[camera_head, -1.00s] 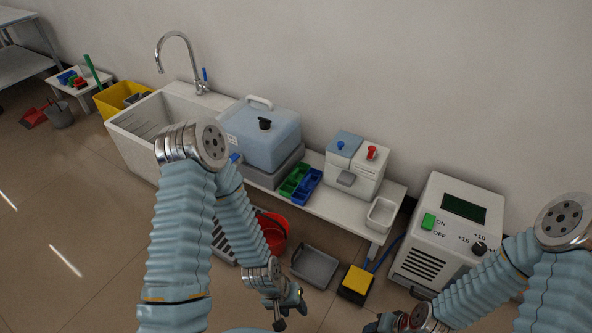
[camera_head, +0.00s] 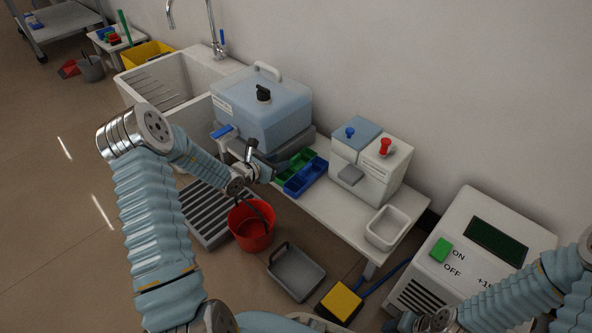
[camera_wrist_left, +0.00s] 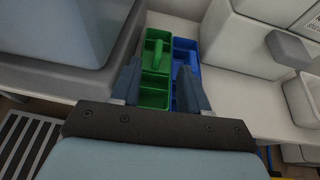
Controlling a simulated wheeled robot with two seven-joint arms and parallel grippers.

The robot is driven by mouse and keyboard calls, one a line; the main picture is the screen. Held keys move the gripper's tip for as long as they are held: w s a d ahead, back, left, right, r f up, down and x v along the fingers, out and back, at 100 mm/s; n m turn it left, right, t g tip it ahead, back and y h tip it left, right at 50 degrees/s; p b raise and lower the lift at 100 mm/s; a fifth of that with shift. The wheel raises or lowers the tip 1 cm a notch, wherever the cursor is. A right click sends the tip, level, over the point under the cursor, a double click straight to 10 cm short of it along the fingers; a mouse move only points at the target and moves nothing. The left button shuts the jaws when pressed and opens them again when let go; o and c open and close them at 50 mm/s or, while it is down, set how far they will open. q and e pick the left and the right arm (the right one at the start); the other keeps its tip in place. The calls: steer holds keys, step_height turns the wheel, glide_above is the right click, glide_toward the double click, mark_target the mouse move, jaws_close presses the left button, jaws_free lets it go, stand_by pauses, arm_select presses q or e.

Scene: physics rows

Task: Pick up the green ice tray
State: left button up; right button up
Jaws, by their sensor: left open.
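The green ice tray (camera_head: 295,165) lies on the white bench, beside the blue water container and to the left of a blue tray (camera_head: 306,178). In the left wrist view the green tray (camera_wrist_left: 156,66) has a raised handle along its middle, and the blue tray (camera_wrist_left: 184,62) stands close on its right. My left gripper (camera_head: 262,158) is at the near end of the trays. In the wrist view its open fingers (camera_wrist_left: 160,85) stand either side of the green tray's near part, with the right finger over the blue tray. My right gripper (camera_head: 402,322) is low at the bottom edge, its jaws unclear.
A blue water container (camera_head: 262,110) stands left of the trays. A white dispenser (camera_head: 368,165) and a small white bin (camera_head: 388,228) stand right. A red bucket (camera_head: 251,232), grey tray (camera_head: 297,272) and yellow pedal (camera_head: 341,301) are on the floor. Some bench surface is free before the dispenser.

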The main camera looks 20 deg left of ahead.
mark_target(295, 157)
arm_select(q)
steer(key=x, duration=0.5)
steer(key=shift+w+d+f+b, duration=0.1)
steer(key=shift+f+b, duration=0.15)
steer(key=shift+b, duration=0.1)
steer(key=x, duration=0.2)
steer(key=b+x, duration=0.1)
steer(key=x, duration=0.1)
steer(key=shift+w+f, duration=0.15)
steer(key=shift+f, duration=0.25)
steer(key=shift+w, duration=0.35)
steer(key=shift+c, duration=0.4)
jaws_close()
